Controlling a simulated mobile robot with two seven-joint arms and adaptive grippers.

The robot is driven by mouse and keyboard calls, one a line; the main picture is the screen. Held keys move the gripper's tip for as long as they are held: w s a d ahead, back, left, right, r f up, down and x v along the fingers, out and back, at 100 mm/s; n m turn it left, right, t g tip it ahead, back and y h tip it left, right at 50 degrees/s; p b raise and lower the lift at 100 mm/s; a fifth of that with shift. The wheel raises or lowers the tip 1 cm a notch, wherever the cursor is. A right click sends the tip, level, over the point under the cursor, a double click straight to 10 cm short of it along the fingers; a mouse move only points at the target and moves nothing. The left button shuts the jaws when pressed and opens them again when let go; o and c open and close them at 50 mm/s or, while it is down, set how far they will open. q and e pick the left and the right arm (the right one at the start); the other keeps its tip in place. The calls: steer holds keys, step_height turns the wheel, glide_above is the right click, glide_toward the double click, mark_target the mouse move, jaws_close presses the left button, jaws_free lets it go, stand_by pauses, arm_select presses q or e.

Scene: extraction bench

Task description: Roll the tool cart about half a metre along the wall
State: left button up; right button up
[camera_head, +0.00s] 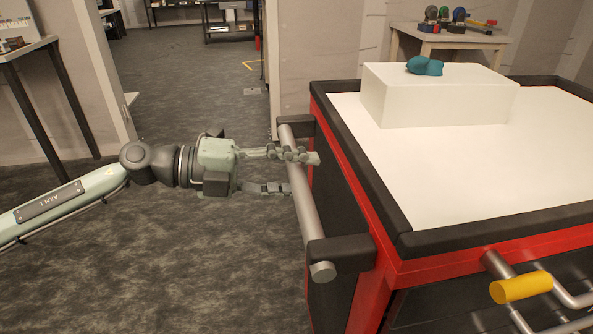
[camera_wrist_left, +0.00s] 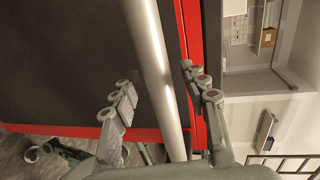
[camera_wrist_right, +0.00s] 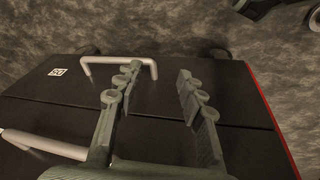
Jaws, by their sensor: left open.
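The tool cart (camera_head: 385,262) stands at the right of the head view, with red frame, dark panels and a white top with black edging. A grey push bar (camera_head: 305,205) runs along its left side on two black brackets. My left gripper (camera_head: 303,173) is open at this bar. In the left wrist view the bar (camera_wrist_left: 150,45) passes between its spread fingers, with no clear grip on it. My right gripper (camera_wrist_right: 160,72) shows only in the right wrist view, open and empty, over the cart's dark drawer fronts (camera_wrist_right: 60,110) and near a pale handle (camera_wrist_right: 110,60).
A white box (camera_head: 440,97) with a teal object (camera_head: 425,65) on it sits on the cart top. A yellow grip (camera_head: 520,288) on grey tubes sticks out at the cart's near side. Grey carpet (camera_head: 200,90) is open left of the cart. A table (camera_head: 35,45) stands far left.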

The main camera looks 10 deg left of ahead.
arm_select(q)
jaws_close()
steer(key=shift+a, duration=0.1)
stand_by(0.3)
